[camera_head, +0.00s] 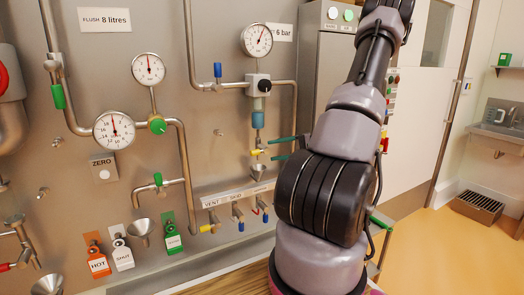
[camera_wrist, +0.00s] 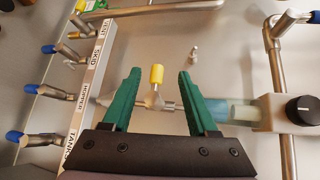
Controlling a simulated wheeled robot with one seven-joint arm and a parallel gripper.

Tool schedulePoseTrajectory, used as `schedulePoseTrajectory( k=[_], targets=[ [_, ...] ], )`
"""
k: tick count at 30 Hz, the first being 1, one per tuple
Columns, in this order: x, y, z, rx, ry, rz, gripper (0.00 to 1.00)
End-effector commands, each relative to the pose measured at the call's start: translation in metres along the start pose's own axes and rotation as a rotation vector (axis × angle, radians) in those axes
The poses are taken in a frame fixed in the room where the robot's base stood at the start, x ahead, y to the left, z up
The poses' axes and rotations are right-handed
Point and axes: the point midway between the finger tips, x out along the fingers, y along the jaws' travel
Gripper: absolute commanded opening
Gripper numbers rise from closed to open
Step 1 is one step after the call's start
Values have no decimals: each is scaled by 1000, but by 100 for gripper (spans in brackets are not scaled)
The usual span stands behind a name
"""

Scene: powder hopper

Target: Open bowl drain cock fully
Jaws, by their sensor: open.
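The bowl drain cock is a small metal valve with a yellow handle (camera_wrist: 157,75), on the thin pipe below the translucent blue bowl (camera_wrist: 222,110). In the head view the yellow handle (camera_head: 257,152) points left, crosswise to the pipe, under the blue bowl (camera_head: 258,120). My gripper (camera_wrist: 159,72) is open, with its green fingers on either side of the handle in the wrist view. I see gaps between the handle and both fingers. In the head view the gripper (camera_head: 271,148) reaches in from the right, its body hidden behind my arm.
A funnel (camera_head: 258,172) sits under the cock. The regulator has a black knob (camera_wrist: 304,110). A labelled strip (camera_wrist: 88,92) with several blue-handled valves runs close to the left finger. Pipes and gauges (camera_head: 148,69) fill the panel. Open floor (camera_head: 450,250) lies to the right.

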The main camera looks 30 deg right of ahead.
Motion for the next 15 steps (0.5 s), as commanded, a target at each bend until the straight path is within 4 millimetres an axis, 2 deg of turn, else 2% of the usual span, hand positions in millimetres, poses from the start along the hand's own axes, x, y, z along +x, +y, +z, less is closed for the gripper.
schedulePoseTrajectory(
  k=[3,7,11,15],
  targets=[
    [-10,10,-13,6,46,-61,59],
    [-8,12,-17,3,60,-80,59],
    [9,11,-17,3,56,-79,59],
    [36,9,-18,4,54,-79,59]
  ],
)
